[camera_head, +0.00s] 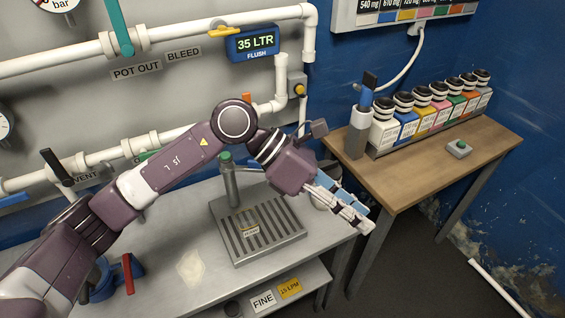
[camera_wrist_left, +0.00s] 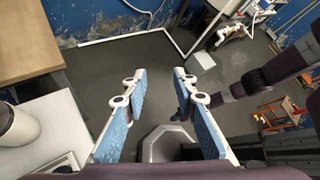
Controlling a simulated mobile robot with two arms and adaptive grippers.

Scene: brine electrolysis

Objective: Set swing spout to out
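A grey upright post with a green cap (camera_head: 229,180) stands at the back of the grated drip tray (camera_head: 276,247) in the head view; it looks like the swing spout. A short grey tube runs right from its top and passes behind my left wrist, so its end is hidden. My left gripper (camera_head: 350,204) is to the right of the post, past the tray's right edge, apart from it. In the left wrist view the left gripper (camera_wrist_left: 159,84) has its blue-padded fingers spread with nothing between them. Dark arm links at the right of that view may be my right arm; its fingers are not clear.
A wooden table (camera_head: 430,165) with a row of colored, labelled bottles (camera_head: 437,106) stands at the right. A white cylindrical container (camera_wrist_left: 18,125) is left of the gripper in the wrist view. White pipes (camera_head: 160,45) run along the wall. Open floor lies beyond the fingers.

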